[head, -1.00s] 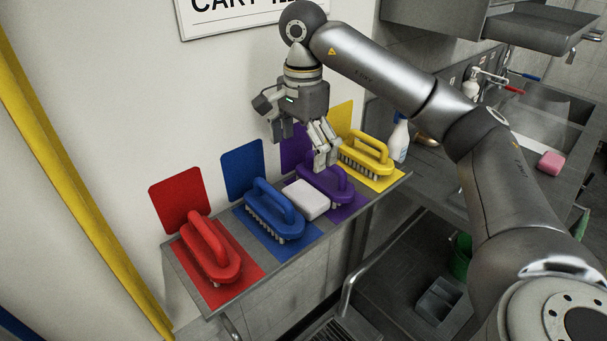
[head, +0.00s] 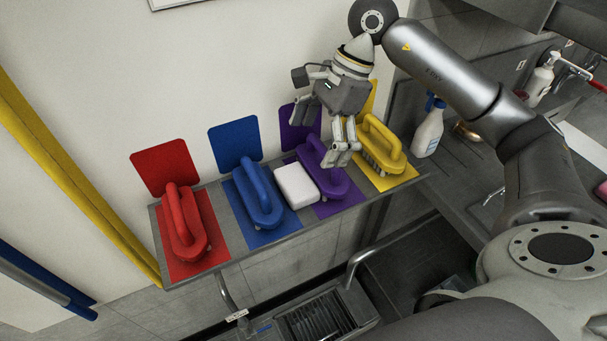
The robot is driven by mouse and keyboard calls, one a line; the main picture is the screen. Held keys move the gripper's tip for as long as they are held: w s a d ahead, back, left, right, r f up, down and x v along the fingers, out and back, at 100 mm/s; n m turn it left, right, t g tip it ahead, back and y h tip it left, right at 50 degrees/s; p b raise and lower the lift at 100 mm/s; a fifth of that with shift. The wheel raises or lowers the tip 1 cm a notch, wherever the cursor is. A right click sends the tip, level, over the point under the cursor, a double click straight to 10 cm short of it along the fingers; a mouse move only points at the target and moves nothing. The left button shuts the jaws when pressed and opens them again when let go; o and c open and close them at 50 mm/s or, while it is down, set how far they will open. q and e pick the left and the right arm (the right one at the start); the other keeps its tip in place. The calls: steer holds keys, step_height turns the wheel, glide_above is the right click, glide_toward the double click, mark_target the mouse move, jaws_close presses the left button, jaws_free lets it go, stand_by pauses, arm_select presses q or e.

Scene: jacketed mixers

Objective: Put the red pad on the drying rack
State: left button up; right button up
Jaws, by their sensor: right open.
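A pinkish-red pad (head: 602,190) lies on the counter by the sink, cut off by the right picture edge. My right gripper (head: 322,132) is open and empty, pointing down over the far part of the shelf (head: 155,225), near the purple brush (head: 325,180) and left of the yellow brush (head: 382,147). It is well away from the pinkish-red pad. I cannot make out whether it touches the purple brush. I see nothing that I can surely call the drying rack. My left gripper is not in view.
The shelf also holds a red brush (head: 184,235), a blue brush (head: 255,195) and a white pad (head: 296,184). A spray bottle (head: 429,130) stands right of the shelf. A dark grated unit (head: 318,318) with a metal rail is below.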

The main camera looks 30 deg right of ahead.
mark_target(294, 181)
steer(key=x, duration=0.2)
steer(key=a+p+x, duration=0.1)
steer(key=x, duration=0.1)
steer(key=shift+r, duration=0.1)
steer(key=shift+a+f, duration=0.1)
steer(key=shift+f, duration=0.45)
steer(key=p+x, duration=0.2)
steer(key=x, duration=0.2)
steer(key=shift+w+a+p, duration=0.1)
steer(key=shift+a+p, duration=0.05)
steer(key=shift+p, duration=0.2)
steer(key=shift+a+f, duration=0.1)
steer(key=shift+f, duration=0.35)
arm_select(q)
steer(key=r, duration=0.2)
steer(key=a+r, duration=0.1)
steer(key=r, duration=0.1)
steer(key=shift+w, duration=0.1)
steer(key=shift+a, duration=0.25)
arm_select(e)
steer(key=c, duration=0.7)
